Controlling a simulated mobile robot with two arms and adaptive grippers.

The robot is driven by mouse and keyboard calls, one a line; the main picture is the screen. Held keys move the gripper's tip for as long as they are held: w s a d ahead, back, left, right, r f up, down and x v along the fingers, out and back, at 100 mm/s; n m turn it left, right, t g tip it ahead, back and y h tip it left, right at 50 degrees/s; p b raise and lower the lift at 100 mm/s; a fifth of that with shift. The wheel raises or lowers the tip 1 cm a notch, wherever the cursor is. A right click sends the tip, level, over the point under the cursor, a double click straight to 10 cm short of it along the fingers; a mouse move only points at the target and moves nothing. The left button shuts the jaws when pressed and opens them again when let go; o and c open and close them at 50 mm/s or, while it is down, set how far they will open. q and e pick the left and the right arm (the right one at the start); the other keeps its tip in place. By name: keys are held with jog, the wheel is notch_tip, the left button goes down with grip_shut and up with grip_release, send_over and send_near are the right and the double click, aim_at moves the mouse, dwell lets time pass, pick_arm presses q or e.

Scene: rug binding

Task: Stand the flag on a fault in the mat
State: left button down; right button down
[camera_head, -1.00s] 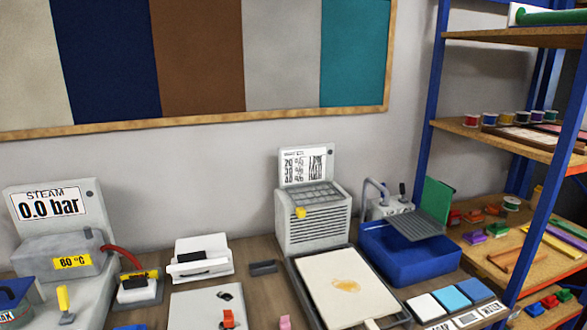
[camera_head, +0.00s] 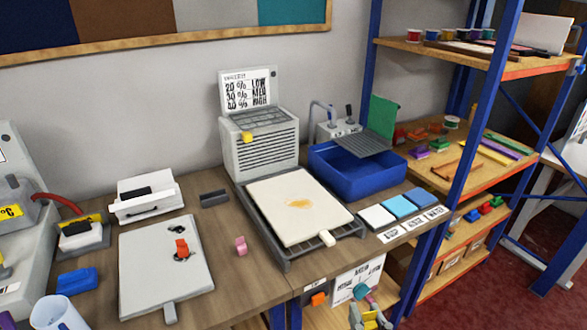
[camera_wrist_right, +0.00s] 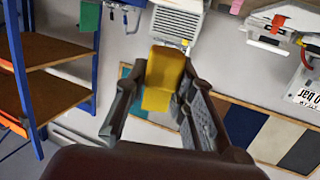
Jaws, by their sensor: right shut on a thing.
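A pale grey mat or board (camera_head: 140,270) with a handle lies on the bench at the left in the head view. It has dark spots (camera_head: 177,229) near its upper right, and a small orange-red flag-like piece (camera_head: 181,246) stands at one of them. A similar pink piece (camera_head: 241,245) stands on the bench to its right. My right gripper (camera_head: 370,318) is at the bottom edge of the head view, shut on a yellow piece. In the right wrist view the yellow piece (camera_wrist_right: 163,80) sits between both fingers; I cannot tell whether it is a flag. My left gripper is out of view.
A cream mat (camera_head: 290,215) with an orange-brown stain lies on a dark tray. Behind stand a grey vented unit (camera_head: 262,145) and a blue basin (camera_head: 350,178). Coloured pads (camera_head: 403,205) sit at the right bench edge. A blue-posted shelf (camera_head: 466,130) stands right.

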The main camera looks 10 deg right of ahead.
jog(key=w+a+r+n+g+y, duration=0.2)
jog(key=w+a+n+g+y, duration=0.2)
jog(key=a+n+y, duration=0.2)
jog(key=w+a+r+n+g+y, duration=0.3)
jog(key=a+n+y, duration=0.3)
jog(key=a, duration=0.5)
jog(key=shift+w+n+g+y, duration=0.3)
jog(key=shift+w+g+y, duration=0.2)
jog(key=shift+g+y, duration=0.55)
